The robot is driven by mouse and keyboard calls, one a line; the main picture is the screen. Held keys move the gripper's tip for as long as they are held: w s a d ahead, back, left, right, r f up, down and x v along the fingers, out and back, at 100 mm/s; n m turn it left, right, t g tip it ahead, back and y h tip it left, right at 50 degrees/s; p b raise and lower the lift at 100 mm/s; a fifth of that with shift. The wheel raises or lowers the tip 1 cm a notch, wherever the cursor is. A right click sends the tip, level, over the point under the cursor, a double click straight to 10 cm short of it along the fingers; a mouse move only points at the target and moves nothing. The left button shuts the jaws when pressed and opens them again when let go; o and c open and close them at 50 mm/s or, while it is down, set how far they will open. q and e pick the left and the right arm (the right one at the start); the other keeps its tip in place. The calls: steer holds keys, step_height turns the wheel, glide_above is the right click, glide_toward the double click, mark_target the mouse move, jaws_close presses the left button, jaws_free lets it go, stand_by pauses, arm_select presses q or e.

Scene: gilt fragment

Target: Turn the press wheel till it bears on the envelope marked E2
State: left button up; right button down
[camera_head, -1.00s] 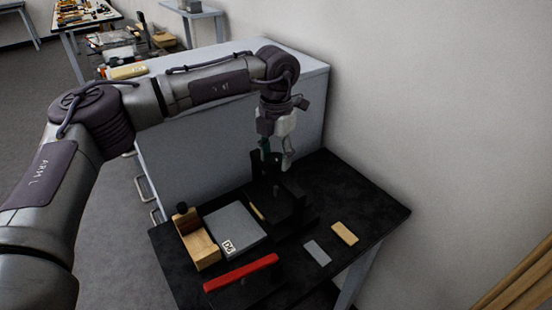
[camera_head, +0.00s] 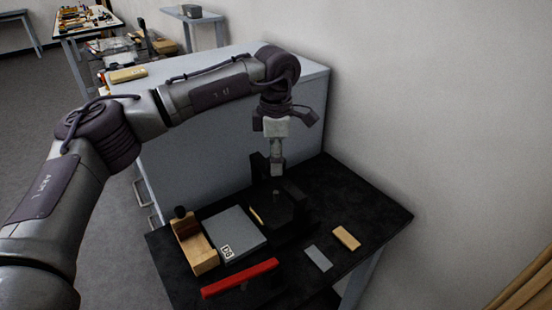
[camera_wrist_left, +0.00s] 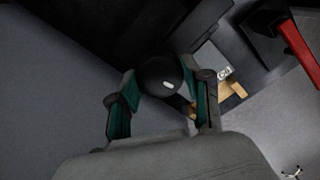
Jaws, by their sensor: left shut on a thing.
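My left gripper (camera_head: 277,172) hangs from above over the black press (camera_head: 284,208) on the black table. In the left wrist view its two green-padded fingers (camera_wrist_left: 161,88) stand on either side of a round black knob (camera_wrist_left: 160,68), and it is shut on this knob. The knob seems to be part of the press wheel; the rest of the wheel is dark and hard to make out. A thin tan edge (camera_head: 256,215) shows beside the press; I cannot tell whether it is an envelope. No E2 mark is readable. My right gripper is not in view.
A grey plate with a white tag (camera_head: 233,230) lies beside a wooden block piece (camera_head: 198,250). A red bar (camera_head: 240,278) is at the table's front. A grey card (camera_head: 318,258) and a tan block (camera_head: 346,238) lie right. A grey cabinet (camera_head: 215,155) stands behind.

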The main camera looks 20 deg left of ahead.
arm_select(q)
steer(key=shift+r+m, duration=0.1)
steer(key=shift+m, duration=0.6)
steer(key=o, duration=1.2)
steer(key=shift+c, duration=0.2)
step_height(320, 180, up, 12)
